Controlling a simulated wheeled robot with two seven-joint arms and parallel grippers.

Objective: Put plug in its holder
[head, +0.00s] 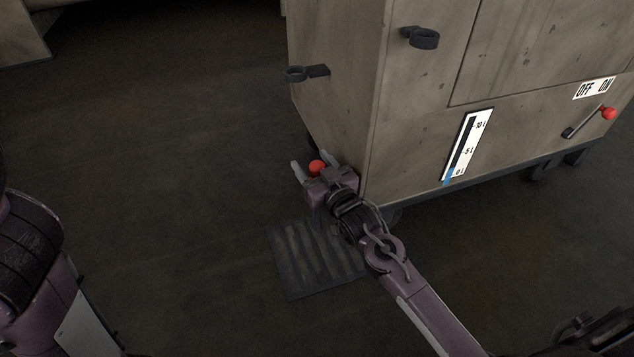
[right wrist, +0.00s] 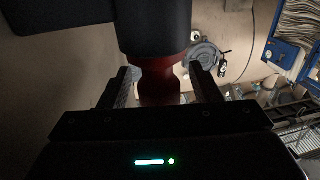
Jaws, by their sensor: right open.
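The plug appears as a red knob (head: 316,167) low beside the machine's left corner. In the right wrist view its red waisted body (right wrist: 160,78) stands between my fingers, against the end of a wide dark cylinder (right wrist: 155,28). My right gripper (head: 312,164) is open, with one finger on each side of the red part; I cannot tell whether they touch it. Two black ring brackets stick out from the machine: one on its left side (head: 316,70), one on its front (head: 424,43). Both look empty; which is the plug's holder I cannot tell. My left gripper is out of view.
The beige machine (head: 420,140) fills the upper right, with a level gauge (head: 467,145) and a red-tipped OFF/ON lever (head: 608,114). A floor grate (head: 290,262) lies below my right gripper. The floor to the left is clear.

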